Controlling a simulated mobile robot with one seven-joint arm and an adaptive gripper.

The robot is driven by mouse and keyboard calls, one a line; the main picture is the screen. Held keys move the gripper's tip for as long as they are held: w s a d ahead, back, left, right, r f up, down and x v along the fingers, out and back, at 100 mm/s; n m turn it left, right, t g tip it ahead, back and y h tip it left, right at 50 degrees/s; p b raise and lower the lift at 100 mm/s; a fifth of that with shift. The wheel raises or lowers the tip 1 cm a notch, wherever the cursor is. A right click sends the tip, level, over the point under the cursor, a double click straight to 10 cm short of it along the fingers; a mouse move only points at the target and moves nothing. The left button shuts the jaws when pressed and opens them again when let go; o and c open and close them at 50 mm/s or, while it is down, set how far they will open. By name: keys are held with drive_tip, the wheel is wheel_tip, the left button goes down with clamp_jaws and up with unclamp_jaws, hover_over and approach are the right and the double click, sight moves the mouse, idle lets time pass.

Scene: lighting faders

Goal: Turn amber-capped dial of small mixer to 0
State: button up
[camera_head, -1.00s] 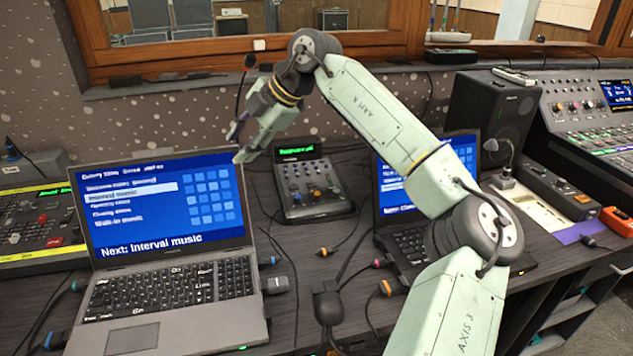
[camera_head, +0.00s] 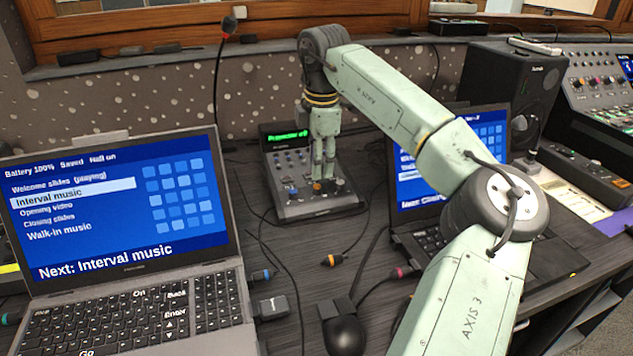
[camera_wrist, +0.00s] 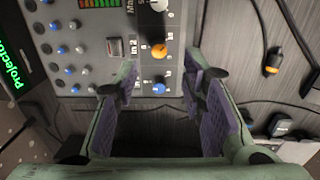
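The small mixer (camera_head: 290,207) stands on the desk between the two laptops, with a green-lit display at its back. Its amber-capped dial (camera_wrist: 159,51) shows in the wrist view, just beyond my fingertips. A blue-capped dial (camera_wrist: 158,88) appears between the fingers, and a white-capped dial (camera_wrist: 157,5) lies past the amber one. My gripper (camera_wrist: 160,82) is open and empty, pointing down over the mixer's front part; in the head view it (camera_head: 323,178) partly hides the controls. I cannot tell how far the tips are above the panel.
A laptop (camera_head: 120,210) stands at the left and another (camera_head: 408,205) at the right, close to my arm. A gooseneck microphone (camera_head: 229,25) rises behind the mixer. Cables and a black mouse (camera_head: 344,332) lie in front. A speaker (camera_head: 510,95) stands at the back right.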

sight(317, 186)
drive_tip(key=f, duration=0.6)
drive_tip(key=shift+w+a+f+p, duration=0.15)
drive_tip(key=shift+w+f+p, duration=0.1)
drive_tip(key=shift+w+p, duration=0.1)
clamp_jaws()
